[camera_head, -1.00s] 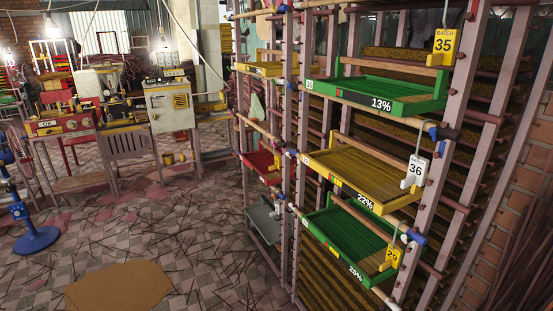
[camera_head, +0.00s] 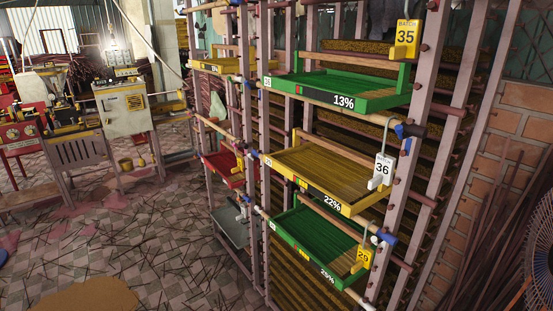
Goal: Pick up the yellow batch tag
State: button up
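Two yellow batch tags show on the rack's right side. One reads "BATCH 35" (camera_head: 407,37) and is at the upper right, by the right end of the green 13% tray (camera_head: 345,100). The smaller one reads "29" (camera_head: 362,259) and hangs from a hook at the lower right, by the green 25% tray (camera_head: 309,259). A white tag reading "BATCH 36" (camera_head: 382,169) hangs between them, by the yellow 22% tray (camera_head: 322,194). My gripper is not in view.
The wooden rack (camera_head: 250,150) holds several trays, with rails sticking out in front. A fan (camera_head: 543,240) is at the right edge, near a brick wall (camera_head: 510,155). Machines and a grey cabinet (camera_head: 123,108) stand at left. Tiled floor (camera_head: 150,240), strewn with sticks, lies before the rack.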

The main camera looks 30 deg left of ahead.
aim_at(240, 160)
jog(key=j+z, duration=0.25)
jog(key=j, duration=0.2)
jog(key=j+z, duration=0.25)
jog(key=j, duration=0.15)
jog(key=k+j+z, duration=0.25)
jog(key=j, duration=0.15)
jog(key=j+z, duration=0.25)
jog(key=j, duration=0.15)
